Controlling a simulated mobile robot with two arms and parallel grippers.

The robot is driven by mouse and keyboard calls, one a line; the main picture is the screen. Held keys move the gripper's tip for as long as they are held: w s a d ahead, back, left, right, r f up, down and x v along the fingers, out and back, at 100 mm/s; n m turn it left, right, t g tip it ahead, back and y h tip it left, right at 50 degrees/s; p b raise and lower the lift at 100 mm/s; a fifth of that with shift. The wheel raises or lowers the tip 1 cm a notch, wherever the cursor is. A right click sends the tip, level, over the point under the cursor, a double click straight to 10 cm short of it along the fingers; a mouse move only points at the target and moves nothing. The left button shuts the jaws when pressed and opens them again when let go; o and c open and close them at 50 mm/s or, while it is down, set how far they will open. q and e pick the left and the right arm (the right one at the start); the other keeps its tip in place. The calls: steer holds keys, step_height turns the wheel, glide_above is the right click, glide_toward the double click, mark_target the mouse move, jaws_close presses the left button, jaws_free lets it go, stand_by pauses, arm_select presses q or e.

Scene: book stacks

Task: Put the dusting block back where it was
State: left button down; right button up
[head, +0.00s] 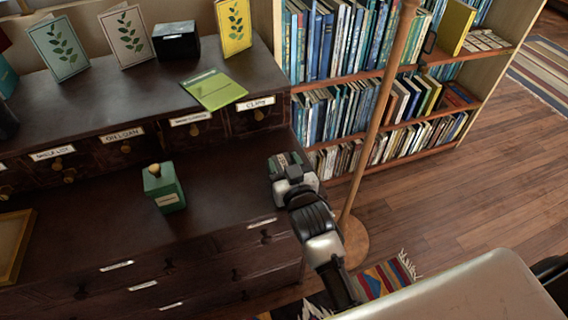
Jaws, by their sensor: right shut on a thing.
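My right gripper (287,172) is at the right end of the dark cabinet's lower top. It is shut on a small dark, greenish block (283,160), mostly hidden by the fingers; this looks like the dusting block, but I cannot be sure. Whether the block touches the cabinet is hard to tell. A green box with a yellow knob (164,190) and a pale label stands upright on the lower top, left of the gripper and apart from it. My left gripper is not in view.
The dark cabinet (110,215) has a raised back with small labelled drawers. On it stand leaf-pattern cards (56,48), a black box (176,42) and a flat green booklet (213,89). A wooden pole (379,110) stands right of the gripper, before a bookcase (419,62). A wooden frame (14,245) lies left.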

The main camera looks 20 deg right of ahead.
steer(key=shift+f, duration=0.2)
steer(key=o, duration=0.9)
steer(key=shift+r, duration=0.1)
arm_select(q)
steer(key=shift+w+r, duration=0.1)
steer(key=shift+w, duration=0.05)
arm_select(e)
steer(key=shift+r, duration=0.1)
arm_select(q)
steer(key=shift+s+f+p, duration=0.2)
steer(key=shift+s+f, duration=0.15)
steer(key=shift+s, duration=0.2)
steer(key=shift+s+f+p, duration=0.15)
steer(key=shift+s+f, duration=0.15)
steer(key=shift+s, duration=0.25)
arm_select(e)
steer(key=shift+s+d+r, duration=0.1)
steer(key=shift+s+r, duration=0.05)
steer(key=shift+s, duration=2.85)
steer(key=shift+s+d+r, duration=0.1)
steer(key=shift+s+r, duration=0.05)
steer(key=shift+s, duration=2.85)
